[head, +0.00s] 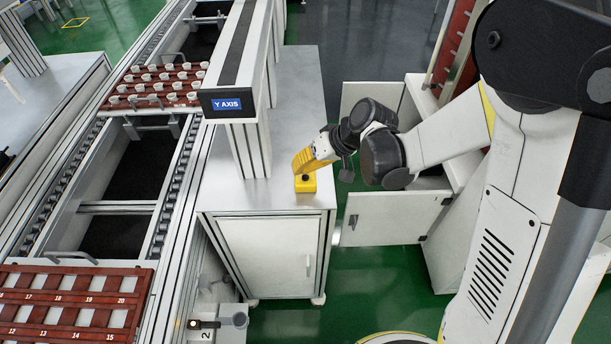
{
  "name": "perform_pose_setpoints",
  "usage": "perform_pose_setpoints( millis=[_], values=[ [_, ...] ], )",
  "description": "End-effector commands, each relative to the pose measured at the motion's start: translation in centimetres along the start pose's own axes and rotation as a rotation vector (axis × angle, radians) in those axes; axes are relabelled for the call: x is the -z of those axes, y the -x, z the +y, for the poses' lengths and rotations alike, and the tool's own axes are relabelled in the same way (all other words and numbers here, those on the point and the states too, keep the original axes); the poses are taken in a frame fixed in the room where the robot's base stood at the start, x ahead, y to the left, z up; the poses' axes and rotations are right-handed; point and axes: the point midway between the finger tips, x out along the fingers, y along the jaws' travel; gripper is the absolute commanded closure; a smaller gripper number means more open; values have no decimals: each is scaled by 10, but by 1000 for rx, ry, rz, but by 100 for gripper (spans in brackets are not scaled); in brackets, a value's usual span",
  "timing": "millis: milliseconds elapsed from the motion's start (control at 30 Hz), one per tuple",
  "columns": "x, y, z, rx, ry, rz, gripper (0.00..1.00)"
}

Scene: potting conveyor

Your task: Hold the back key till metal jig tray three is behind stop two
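A yellow key box (305,185) with a dark top spot stands on the metal cabinet top. My gripper (302,163), with yellow fingers, points down right over it. Its tips are at or just above the box; I cannot tell whether they press a key, nor the finger gap. A red-brown tray with small white cups (157,86) sits on the conveyor at the upper left. A red-brown tray with numbered slots (75,300) sits at the lower left, cut by the picture edge. No tray number three is readable. A device marked 2 (205,336) stands beside the conveyor at the bottom, with a small orange light.
The conveyor (172,200) is empty between the two trays. A post marked Y AXIS (228,105) rises left of my gripper. The cabinet (268,255) stands below. Open white cabinet doors (390,218) are behind my arm. Green floor shows at the bottom.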

Motion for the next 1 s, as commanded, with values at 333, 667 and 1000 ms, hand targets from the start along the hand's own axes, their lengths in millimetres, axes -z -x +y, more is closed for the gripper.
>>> perform_pose_setpoints(
  millis=[333, 667, 1000],
  values=[
    [0, 0, 0, 0, 0, 0, 100],
    [-1, -1, 1, 0, 0, 0, 100],
    [-4, -7, 4, 0, 0, 0, 100]
  ],
)
